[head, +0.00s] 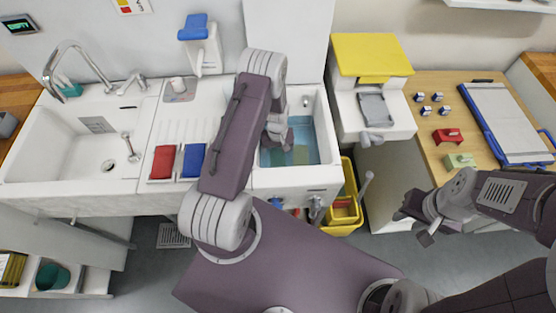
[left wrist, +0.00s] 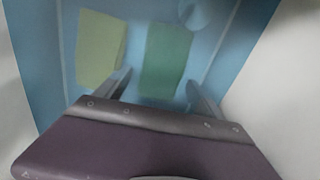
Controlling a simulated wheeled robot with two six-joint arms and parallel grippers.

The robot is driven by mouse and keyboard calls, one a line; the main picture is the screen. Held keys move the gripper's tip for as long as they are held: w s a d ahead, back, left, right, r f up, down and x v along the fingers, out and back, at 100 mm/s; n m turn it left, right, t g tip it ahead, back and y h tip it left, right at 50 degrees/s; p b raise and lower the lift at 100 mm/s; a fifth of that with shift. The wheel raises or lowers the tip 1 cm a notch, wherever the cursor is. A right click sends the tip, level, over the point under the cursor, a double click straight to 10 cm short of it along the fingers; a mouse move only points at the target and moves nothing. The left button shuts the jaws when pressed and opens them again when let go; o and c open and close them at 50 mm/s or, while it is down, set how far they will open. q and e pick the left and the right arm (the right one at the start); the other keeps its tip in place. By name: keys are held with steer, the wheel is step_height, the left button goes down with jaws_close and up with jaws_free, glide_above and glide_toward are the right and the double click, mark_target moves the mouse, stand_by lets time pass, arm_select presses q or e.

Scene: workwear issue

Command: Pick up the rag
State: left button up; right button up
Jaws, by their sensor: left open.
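Two flat rectangular pieces lie in the blue water of the right-hand basin (head: 316,108). One is green (left wrist: 165,58) and one is yellow-green (left wrist: 100,48). Either could be the rag; I cannot tell which from their look. My left gripper (left wrist: 159,78) is open and reaches down into the basin. Its fingers stand on either side of the green piece's near end, with nothing held; contact is not clear. In the head view my left wrist partly hides the basin. My right gripper (head: 413,226) hangs away at the right, over the floor, and its jaws are unclear.
A red pad (head: 162,162) and a blue pad (head: 193,160) lie on the drainboard left of the basin. The basin's walls closely surround my left gripper. A yellow bucket (head: 345,214) stands below, right of the basin. A wooden table (head: 430,150) with small items is at the right.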

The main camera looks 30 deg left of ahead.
arm_select(q)
steer(key=c, duration=1.5)
steer(key=shift+o, duration=0.2)
steer(key=shift+r, duration=0.15)
